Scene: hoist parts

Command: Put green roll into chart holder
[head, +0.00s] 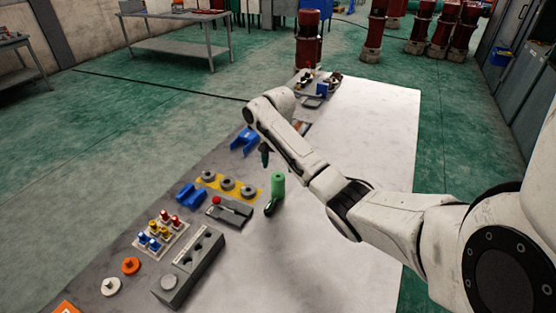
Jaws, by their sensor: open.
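The green roll (278,184) stands upright on the bench, near the edge between its grey and white areas. The dark fingers of my gripper (268,180) show on its far and near sides, spread apart. I cannot tell whether either finger touches the roll. The rest of the gripper is hidden behind my arm. No part is plainly marked as the chart holder. Two blue cradle-like parts lie left of the roll, one farther back (244,141) and one nearer (190,196); I cannot tell whether either is the holder.
A yellow plate with grey rings (228,184) and a grey tray with a red knob (229,211) lie left of the roll. A grey block with holes (188,268) and a rack of coloured pegs (160,238) are nearer. The white bench surface (375,125) is largely clear.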

